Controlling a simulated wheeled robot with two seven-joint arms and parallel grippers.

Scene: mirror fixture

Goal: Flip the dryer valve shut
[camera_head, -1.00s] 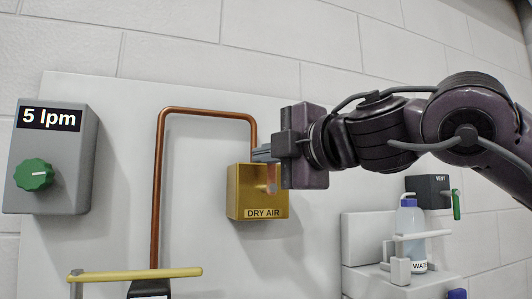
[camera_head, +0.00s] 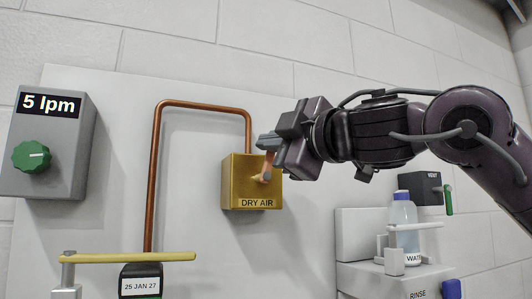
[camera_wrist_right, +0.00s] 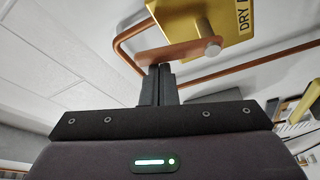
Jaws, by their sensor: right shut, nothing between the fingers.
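The dryer valve is a yellow box (camera_head: 236,185) labelled DRY AIR on the white panel, fed by a copper pipe (camera_head: 154,180). Its orange lever (camera_head: 268,164) stands roughly upright from a pivot on the box front. The box (camera_wrist_right: 185,18) and lever (camera_wrist_right: 172,53) also show in the right wrist view. My right gripper (camera_head: 264,140) is shut and empty, its fingertips at the lever's free end. In the right wrist view the fingertips (camera_wrist_right: 157,70) overlap that end; I cannot tell whether they touch. My left gripper is out of view.
A grey box with a green knob (camera_head: 32,156) and a 5 lpm display is at left. A yellow bar (camera_head: 130,257) is below. At right are a water bottle (camera_head: 404,220) on a ledge and a VENT box (camera_head: 420,188) with a green handle.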

